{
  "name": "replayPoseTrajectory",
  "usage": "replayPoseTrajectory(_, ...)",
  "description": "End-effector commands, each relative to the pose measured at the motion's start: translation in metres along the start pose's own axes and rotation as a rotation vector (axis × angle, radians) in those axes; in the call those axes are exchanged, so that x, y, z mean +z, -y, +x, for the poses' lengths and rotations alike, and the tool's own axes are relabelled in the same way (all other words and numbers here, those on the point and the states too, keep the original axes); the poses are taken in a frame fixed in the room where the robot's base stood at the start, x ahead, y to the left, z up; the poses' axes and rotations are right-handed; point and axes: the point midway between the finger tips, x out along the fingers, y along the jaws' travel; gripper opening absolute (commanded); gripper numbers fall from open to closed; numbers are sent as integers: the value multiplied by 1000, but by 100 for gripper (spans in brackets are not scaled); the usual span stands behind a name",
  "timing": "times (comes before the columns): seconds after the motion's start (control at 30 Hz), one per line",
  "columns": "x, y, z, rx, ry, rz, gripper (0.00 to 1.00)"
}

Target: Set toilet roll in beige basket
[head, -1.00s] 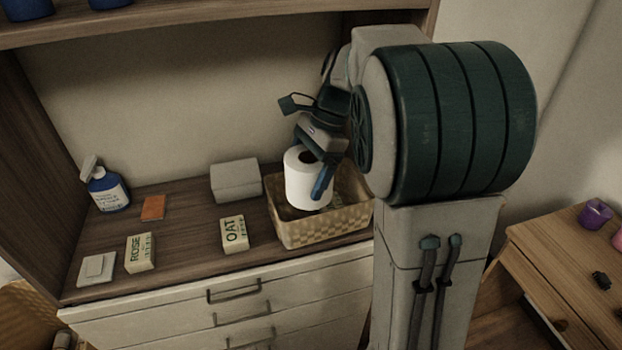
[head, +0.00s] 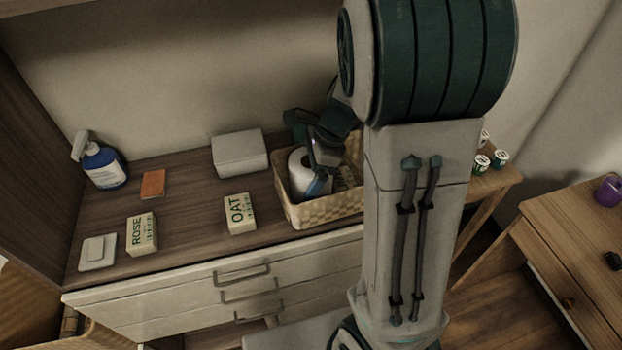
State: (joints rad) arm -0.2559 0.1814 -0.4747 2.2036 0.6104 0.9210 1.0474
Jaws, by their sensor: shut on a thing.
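The white toilet roll (head: 300,174) stands about upright inside the left part of the beige woven basket (head: 323,212), with its upper part showing above the rim. My gripper (head: 316,180) reaches down from above and is shut on the roll at its right side. One blue finger shows against the roll; the other finger is hidden. The basket sits on the wooden counter, and my arm hides its right end. I cannot tell whether the roll touches the basket floor.
Left of the basket are a grey box (head: 240,152), an OAT box (head: 240,213), a ROSE box (head: 142,235), an orange block (head: 153,184), a white block (head: 98,252) and a blue spray bottle (head: 102,164). Something small and patterned lies in the basket, right of the roll.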

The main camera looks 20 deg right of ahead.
Motion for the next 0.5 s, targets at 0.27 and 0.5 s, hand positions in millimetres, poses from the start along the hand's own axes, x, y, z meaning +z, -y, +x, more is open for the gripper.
replayPoseTrajectory(0.27,-13,0,25,-2,0,6,64)
replayPoseTrajectory(0.5,-14,0,26,-2,0,6,64)
